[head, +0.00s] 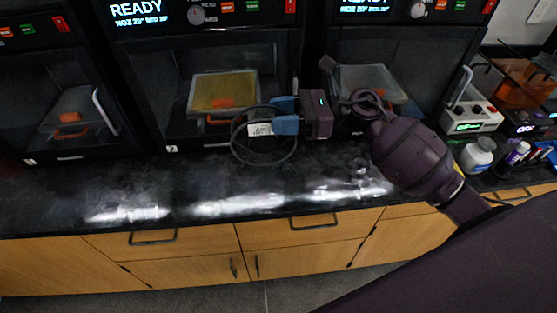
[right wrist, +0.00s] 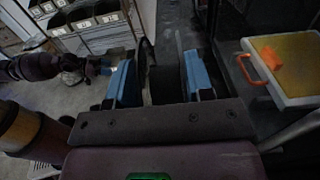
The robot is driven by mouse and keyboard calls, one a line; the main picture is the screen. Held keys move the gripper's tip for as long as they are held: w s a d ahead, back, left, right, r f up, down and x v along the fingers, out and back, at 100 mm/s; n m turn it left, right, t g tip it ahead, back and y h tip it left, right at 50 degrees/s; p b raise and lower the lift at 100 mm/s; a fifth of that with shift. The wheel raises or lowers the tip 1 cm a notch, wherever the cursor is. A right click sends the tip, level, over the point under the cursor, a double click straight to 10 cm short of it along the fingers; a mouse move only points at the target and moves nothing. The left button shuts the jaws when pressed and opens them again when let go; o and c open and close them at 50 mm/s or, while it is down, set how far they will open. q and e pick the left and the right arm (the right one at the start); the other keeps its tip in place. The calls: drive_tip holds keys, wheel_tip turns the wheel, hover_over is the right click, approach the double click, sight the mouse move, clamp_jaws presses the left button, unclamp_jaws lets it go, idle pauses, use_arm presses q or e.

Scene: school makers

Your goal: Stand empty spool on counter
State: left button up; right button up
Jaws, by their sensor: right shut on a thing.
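The empty spool (head: 238,152) is black with thin round rims and a white label. My right gripper (head: 284,116), with blue fingers, is shut on it over the black counter (head: 60,190), in front of the middle printer. In the right wrist view the dark spool (right wrist: 165,84) sits between the two blue fingers (right wrist: 161,82). I cannot tell whether its lower rim touches the counter. My left gripper (right wrist: 102,66) shows small at the left of the right wrist view, apart from the spool; its fingers are too small to read.
Printers line the back, including the middle one with a yellow plate (head: 225,92). A white device (head: 474,112), a white jar (head: 477,155) and a purple-labelled bottle (head: 515,155) stand at the right. The counter's front strip is clear left of my right arm. Wooden drawers (head: 185,240) lie below.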

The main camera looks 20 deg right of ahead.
sight(281, 146)
wheel_tip(281, 146, down, 8)
drive_tip(key=shift+b, duration=0.3)
drive_tip(key=shift+f, duration=0.35)
use_arm(q)
drive_tip(key=shift+w+d+f, duration=0.15)
drive_tip(key=shift+w+f, duration=0.05)
drive_tip(key=shift+w, duration=0.25)
use_arm(e)
wheel_tip(281, 146, down, 4)
use_arm(q)
drive_tip(key=shift+f+b, duration=0.1)
drive_tip(key=shift+b, duration=0.2)
use_arm(e)
drive_tip(key=shift+f, duration=0.1)
drive_tip(key=shift+f, duration=0.15)
drive_tip(key=o, duration=1.2)
